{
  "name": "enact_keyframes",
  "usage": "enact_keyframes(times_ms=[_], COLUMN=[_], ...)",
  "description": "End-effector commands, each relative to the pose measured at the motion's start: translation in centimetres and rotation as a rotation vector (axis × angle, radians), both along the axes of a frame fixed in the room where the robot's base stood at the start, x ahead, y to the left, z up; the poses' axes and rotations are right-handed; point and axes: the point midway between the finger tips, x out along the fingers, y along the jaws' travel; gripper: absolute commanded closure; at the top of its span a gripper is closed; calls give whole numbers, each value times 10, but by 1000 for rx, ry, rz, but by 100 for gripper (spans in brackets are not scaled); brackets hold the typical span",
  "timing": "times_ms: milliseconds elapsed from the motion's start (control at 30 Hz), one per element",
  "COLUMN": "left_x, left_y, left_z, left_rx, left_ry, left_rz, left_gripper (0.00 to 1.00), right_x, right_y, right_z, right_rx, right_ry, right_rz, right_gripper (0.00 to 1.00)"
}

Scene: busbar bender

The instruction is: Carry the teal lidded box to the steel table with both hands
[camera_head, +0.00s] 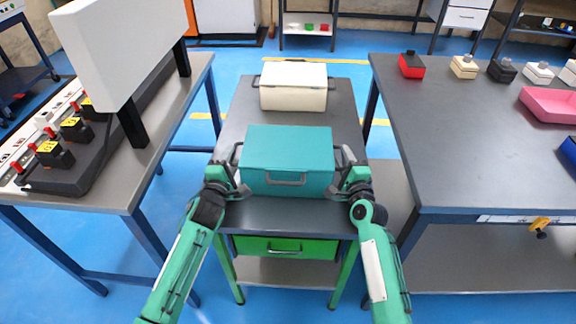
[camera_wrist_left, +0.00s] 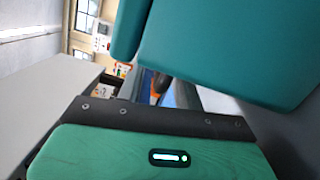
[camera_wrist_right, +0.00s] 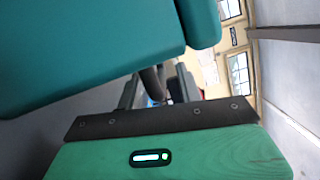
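The teal lidded box (camera_head: 287,158) sits level on the near part of the dark-topped middle table, with a grey front handle and a dark handle on each side. My left gripper (camera_head: 236,186) is at its left side handle, and my right gripper (camera_head: 349,182) is at its right side handle. In the left wrist view the box (camera_wrist_left: 230,50) fills the upper right, and the fingers are apart with background between them. In the right wrist view the box (camera_wrist_right: 85,50) fills the upper left; the fingers are apart, with a dark bar between them.
A cream lidded box (camera_head: 293,86) stands behind the teal one. A grey-topped table (camera_head: 470,160) on the right holds small boxes and a pink tray (camera_head: 550,104). The left table (camera_head: 115,185) bears a white panel and a dark device. A green drawer (camera_head: 285,246) is below the middle top.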

Motion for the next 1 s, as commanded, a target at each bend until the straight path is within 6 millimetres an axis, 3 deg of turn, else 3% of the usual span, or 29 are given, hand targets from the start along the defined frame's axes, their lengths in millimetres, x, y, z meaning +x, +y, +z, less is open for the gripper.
enact_keyframes(times_ms=[467, 667, 1000], left_x=[10, 10, 10], left_y=[-2, -2, -2], left_z=[0, 0, 0], left_rx=[0, 0, -1], left_ry=[0, 0, 0], left_rz=[-1, -1, -1], left_gripper=[63, 100, 100], right_x=[10, 10, 10], right_y=[2, 2, 2], right_z=[1, 1, 1], right_rx=[0, 0, 0], right_ry=[-1, -1, 0], right_rz=[0, 0, 0], right_gripper=[64, 100, 100])
